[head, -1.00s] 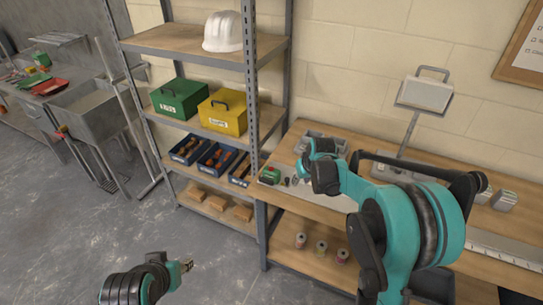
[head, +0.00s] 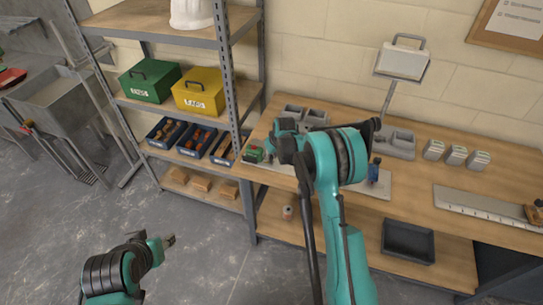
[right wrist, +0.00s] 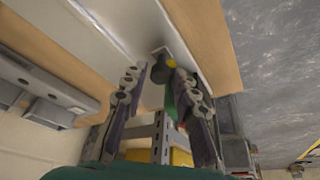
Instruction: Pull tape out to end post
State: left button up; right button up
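A small green tape measure (head: 253,154) with a dark and reddish part sits at the left end of a grey mat on the workbench. In the right wrist view, a green body with a dark part and a yellow dot, seemingly the tape measure (right wrist: 171,100), shows between the fingers. My right gripper (right wrist: 162,78) is open there, its fingers apart; in the head view my arm mostly hides it. A small blue upright thing (head: 374,171) stands at the mat's right end; I cannot tell if it is the end post. My left gripper (head: 169,241) hangs over the floor.
Several small boxes (head: 456,155), a ruler (head: 485,206) and a wooden-handled tool are at the right. A shelf with green (head: 149,80) and yellow (head: 199,93) toolboxes stands left. A dark tray (head: 408,241) is below.

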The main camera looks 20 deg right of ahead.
grip_shut()
jog(key=shift+d, duration=0.1)
jog(key=s+d+b, duration=0.1)
jog(key=s+d, duration=0.3)
jog(key=d, duration=0.1)
jog(key=s+d+b, duration=0.1)
jog(key=s+d, duration=0.2)
jog(key=d, duration=0.3)
jog(key=s+d+b, duration=0.1)
jog(key=s+d, duration=0.3)
jog(key=d, duration=0.2)
jog(key=shift+s+f+b, duration=0.15)
jog(key=shift+s+b, duration=0.15)
jog(key=shift+b, duration=0.05)
jog(key=b, duration=0.2)
send_over(382, 193)
grip_release()
